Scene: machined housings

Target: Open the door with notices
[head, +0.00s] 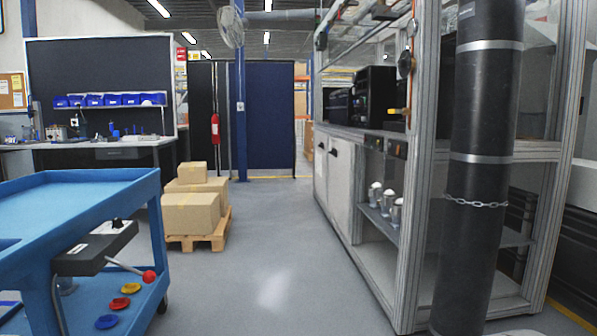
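No door with notices can be made out in the head view. The doors that show are the pale cabinet doors (334,172) under the workbench on the right, seen at a steep angle. They look shut and have dark handles, and I see no notices on them. Dark blue panels (271,115) stand at the far end of the aisle; I cannot tell whether any of them is a door. My gripper is not in view.
A blue cart (75,205) stands close on the left, with a pallet (205,236) of cardboard boxes (191,212) beyond it. A dark chained cylinder (480,170) and the framed bench (400,250) line the right. The grey floor (270,260) between is clear.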

